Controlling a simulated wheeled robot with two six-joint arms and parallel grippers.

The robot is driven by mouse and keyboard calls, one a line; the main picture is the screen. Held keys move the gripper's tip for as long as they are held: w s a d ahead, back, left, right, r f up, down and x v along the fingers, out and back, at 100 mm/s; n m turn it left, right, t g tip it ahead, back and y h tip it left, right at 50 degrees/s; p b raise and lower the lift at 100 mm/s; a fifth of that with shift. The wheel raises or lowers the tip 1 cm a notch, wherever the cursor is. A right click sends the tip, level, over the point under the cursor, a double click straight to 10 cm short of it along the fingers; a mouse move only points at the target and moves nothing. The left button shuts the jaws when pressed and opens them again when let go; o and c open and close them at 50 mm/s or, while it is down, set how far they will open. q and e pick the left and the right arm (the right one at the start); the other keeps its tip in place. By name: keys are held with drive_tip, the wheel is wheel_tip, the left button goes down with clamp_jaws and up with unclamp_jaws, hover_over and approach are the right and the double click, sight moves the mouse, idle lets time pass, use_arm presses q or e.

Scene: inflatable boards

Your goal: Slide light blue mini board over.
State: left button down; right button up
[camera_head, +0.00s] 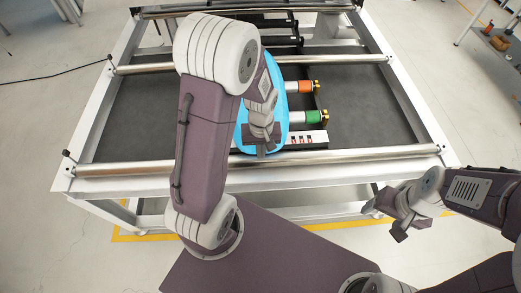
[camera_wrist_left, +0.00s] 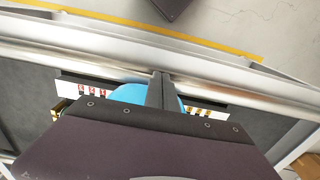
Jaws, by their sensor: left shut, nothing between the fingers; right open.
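The light blue mini board (camera_head: 283,100) lies on the dark bed of the metal-framed table, partly hidden behind my left arm. Its rounded near end reaches close to the front roller bar. In the left wrist view a blue part of the board (camera_wrist_left: 130,93) shows beside the fingers. My left gripper (camera_head: 262,150) is shut and empty over the board's near end; its fingers also show in the left wrist view (camera_wrist_left: 160,90). I cannot tell whether they touch the board. My right gripper (camera_head: 385,215) is open and empty, off the table's front right side.
An orange roller (camera_head: 305,87) and a green roller (camera_head: 312,117) sit just right of the board, near a white strip with red marks (camera_head: 305,139). A front roller bar (camera_head: 360,155) crosses the table. The dark bed (camera_head: 375,110) is clear at right.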

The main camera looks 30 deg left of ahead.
use_arm(q)
drive_tip(key=w+f, duration=0.1)
drive_tip(key=f, duration=0.1)
drive_tip(key=w+a+f, duration=0.1)
drive_tip(key=f, duration=0.1)
drive_tip(key=w+a+f+p, duration=0.1)
drive_tip(key=f, duration=0.1)
drive_tip(key=shift+w+f, duration=0.25)
drive_tip(key=shift+f, duration=0.05)
